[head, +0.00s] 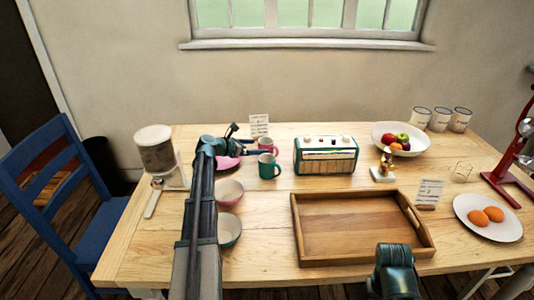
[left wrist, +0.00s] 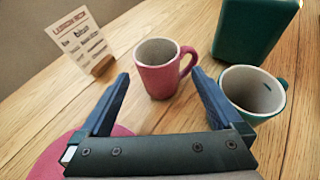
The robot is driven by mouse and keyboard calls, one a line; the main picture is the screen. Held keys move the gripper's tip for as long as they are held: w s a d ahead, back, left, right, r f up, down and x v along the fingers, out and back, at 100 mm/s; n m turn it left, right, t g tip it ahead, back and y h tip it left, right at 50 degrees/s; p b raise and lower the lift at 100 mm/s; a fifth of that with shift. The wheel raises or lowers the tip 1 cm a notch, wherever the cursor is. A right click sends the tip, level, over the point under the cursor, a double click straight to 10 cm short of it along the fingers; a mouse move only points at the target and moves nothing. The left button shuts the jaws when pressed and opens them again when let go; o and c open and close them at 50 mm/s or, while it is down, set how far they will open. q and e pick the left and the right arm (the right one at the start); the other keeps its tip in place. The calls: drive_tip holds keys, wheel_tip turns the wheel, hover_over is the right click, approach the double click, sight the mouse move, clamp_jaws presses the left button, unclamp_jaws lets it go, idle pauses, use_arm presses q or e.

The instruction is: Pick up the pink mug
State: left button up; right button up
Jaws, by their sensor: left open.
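The pink mug (left wrist: 158,78) stands upright in the left wrist view, its handle on the right. In the head view the pink mug (head: 270,144) is partly hidden behind the teal mug and my gripper. My left gripper (head: 252,141) is open and empty, close to the pink mug. In the left wrist view its two fingers point at the mug from either side, and the mug appears just beyond the tips. The teal mug (left wrist: 250,92) stands right of the pink one, close to the right finger. My right gripper is not seen; only part of my right arm shows.
A recipe card (left wrist: 82,40) in a wooden stand is left of the mug. A radio (head: 325,155) stands to the right. A pink plate (head: 228,163) and two bowls (head: 229,192) lie near my left arm. A wooden tray (head: 350,228) fills the front middle.

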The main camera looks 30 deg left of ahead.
sight(259, 147)
use_arm(q)
drive_tip(key=b+x, duration=0.1)
drive_tip(key=x, duration=0.3)
drive_tip(key=shift+a+f, duration=0.1)
drive_tip(key=shift+a, duration=0.05)
drive_tip(key=shift+c, duration=0.3)
drive_tip(key=c, duration=1.4)
wheel_tip(259, 147, up, 10)
drive_tip(key=p, duration=1)
